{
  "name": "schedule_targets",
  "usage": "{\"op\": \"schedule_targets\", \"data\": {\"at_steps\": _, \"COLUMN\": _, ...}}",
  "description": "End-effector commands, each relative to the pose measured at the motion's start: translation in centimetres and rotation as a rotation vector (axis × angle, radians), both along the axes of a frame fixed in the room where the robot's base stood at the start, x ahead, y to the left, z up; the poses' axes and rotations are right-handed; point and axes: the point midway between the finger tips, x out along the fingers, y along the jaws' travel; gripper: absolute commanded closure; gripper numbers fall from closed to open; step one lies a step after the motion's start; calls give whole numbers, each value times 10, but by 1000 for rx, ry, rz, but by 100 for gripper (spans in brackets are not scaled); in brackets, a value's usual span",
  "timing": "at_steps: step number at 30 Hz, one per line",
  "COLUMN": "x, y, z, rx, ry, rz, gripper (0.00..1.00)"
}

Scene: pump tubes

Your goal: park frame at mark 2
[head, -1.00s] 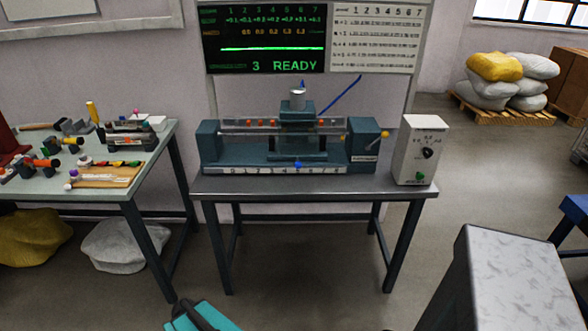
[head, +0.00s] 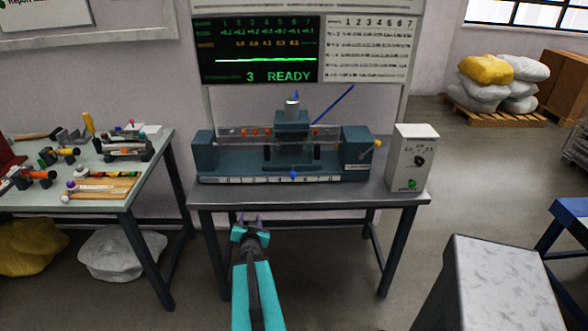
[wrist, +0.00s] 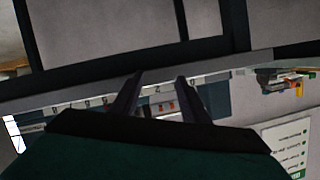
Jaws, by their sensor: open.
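The frame (head: 292,122) is a dark teal block with a pale top cylinder and a blue tip. It stands on the teal machine (head: 204,150) on the grey table. The machine's front scale strip (head: 240,180) bears numbers, too small to read surely in the head view. A blue pointer (head: 293,175) sits at the strip near its middle. My gripper (head: 250,219) is in front of the table's front edge, below the machine and left of the frame. It is open and empty. The wrist view shows its two fingers (wrist: 158,80) apart, with the scale strip (wrist: 160,92) behind them.
A white control box (head: 412,158) stands at the table's right end. A screen above (head: 258,50) reads "3 READY". A side table (head: 60,205) at left holds tools and parts. A grey-topped block (head: 490,260) stands at the front right. The floor between is clear.

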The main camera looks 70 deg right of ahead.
Motion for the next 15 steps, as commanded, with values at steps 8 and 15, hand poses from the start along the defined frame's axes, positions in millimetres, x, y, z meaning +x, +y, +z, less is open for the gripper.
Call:
{"op": "schedule_targets", "data": {"at_steps": 8, "x": -95, "y": -68, "z": 83, "rx": -192, "ry": -122, "rz": -217, "gripper": 59}}
{"op": "schedule_targets", "data": {"at_steps": 15, "x": -129, "y": -83, "z": 110, "rx": -260, "ry": -157, "rz": -287, "gripper": 59}}
